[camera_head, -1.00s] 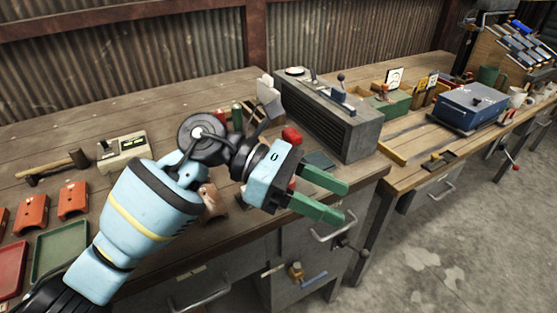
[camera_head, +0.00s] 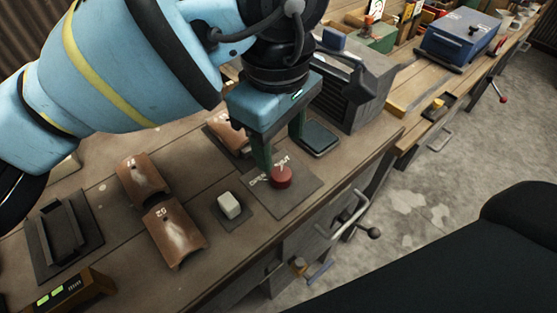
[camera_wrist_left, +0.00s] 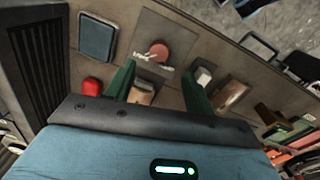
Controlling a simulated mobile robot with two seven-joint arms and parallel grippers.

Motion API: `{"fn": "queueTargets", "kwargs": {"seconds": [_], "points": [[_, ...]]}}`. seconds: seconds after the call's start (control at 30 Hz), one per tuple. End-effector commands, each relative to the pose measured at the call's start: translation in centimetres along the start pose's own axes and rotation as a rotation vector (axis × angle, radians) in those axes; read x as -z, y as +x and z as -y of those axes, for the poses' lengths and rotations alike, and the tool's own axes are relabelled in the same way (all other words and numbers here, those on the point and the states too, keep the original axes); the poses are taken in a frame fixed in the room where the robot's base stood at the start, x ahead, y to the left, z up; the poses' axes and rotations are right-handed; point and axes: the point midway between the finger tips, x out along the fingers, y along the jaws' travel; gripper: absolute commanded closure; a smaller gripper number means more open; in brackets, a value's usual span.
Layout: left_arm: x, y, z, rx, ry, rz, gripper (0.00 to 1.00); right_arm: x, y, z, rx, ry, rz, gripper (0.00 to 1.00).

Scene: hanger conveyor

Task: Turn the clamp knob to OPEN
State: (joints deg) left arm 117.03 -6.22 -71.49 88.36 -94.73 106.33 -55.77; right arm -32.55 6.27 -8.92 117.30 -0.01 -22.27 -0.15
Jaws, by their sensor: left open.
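The clamp knob (camera_head: 281,177) is a round red knob on a grey square plate (camera_head: 298,190) near the bench's front edge. The knob also shows in the left wrist view (camera_wrist_left: 158,52), beyond the fingertips. My left gripper (camera_head: 280,154) is open, with green fingers pointing down at the plate. In the head view one finger overlaps the plate just behind the knob; I cannot tell whether it touches. In the wrist view the knob lies ahead of the gap between the fingers (camera_wrist_left: 158,70). My right gripper is not in view.
A pale block (camera_head: 229,204) on a small dark plate stands left of the knob. Rusty curved pieces (camera_head: 174,232) lie farther left. A dark flat pad (camera_head: 320,138) and a grey ribbed box (camera_head: 347,100) are behind right. A drawer handle (camera_head: 350,213) juts below the front edge.

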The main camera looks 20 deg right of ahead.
Motion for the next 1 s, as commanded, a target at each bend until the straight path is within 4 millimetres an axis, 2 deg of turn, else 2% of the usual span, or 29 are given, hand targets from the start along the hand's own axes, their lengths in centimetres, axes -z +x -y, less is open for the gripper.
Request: {"fn": "queueTargets", "kwargs": {"seconds": [0.3, 0.5, 0.9, 1.0], "points": [[0.0, 4.5, 0.1, 0.002, -0.002, 0.005, 0.47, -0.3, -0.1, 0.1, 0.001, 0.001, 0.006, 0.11], [0.0, 6.7, 0.0, 0.000, -0.003, 0.005, 0.47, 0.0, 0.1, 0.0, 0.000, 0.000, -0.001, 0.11], [0.0, 7.4, 0.0, 0.000, -0.003, 0.003, 0.47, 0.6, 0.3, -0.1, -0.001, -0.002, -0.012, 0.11], [0.0, 7.4, 0.0, 0.000, -0.003, 0.003, 0.60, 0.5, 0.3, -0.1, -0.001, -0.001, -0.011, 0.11]]}}
